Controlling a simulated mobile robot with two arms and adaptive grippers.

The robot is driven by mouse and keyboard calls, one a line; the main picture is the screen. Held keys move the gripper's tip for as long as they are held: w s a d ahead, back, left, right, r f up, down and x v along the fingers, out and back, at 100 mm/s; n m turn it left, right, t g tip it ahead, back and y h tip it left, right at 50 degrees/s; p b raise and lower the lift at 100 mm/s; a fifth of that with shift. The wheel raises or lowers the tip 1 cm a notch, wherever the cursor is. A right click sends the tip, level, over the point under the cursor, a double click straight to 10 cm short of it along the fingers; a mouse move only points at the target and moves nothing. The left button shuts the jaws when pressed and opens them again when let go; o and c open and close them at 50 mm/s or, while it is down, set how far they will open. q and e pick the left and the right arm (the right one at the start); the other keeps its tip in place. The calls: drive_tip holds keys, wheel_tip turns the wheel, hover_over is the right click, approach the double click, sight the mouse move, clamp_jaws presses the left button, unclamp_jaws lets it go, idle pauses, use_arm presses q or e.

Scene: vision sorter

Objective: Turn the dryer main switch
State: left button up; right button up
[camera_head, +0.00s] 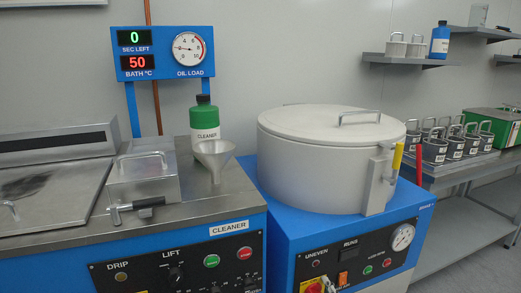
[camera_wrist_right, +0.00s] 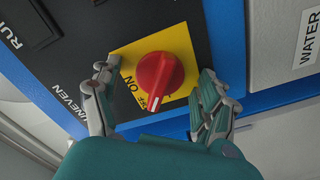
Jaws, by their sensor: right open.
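The dryer main switch is a red rotary knob (camera_wrist_right: 160,78) on a yellow plate on the dryer's black panel. In the head view the red knob (camera_head: 314,287) shows at the bottom edge, partly cut off. In the right wrist view its white pointer mark faces the palm, and "ON" is printed to its left; other lettering near the mark is partly hidden. My right gripper (camera_wrist_right: 158,72) is open, with one finger on each side of the knob and visible gaps between. My left gripper is not in view.
The cleaner bath's steel top (camera_head: 200,205) is at left. A bench at right holds several small baskets (camera_head: 434,150). A WATER label (camera_wrist_right: 307,40) is beside the switch panel.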

drive_tip(key=c, duration=1.2)
drive_tip(key=shift+o, duration=0.2)
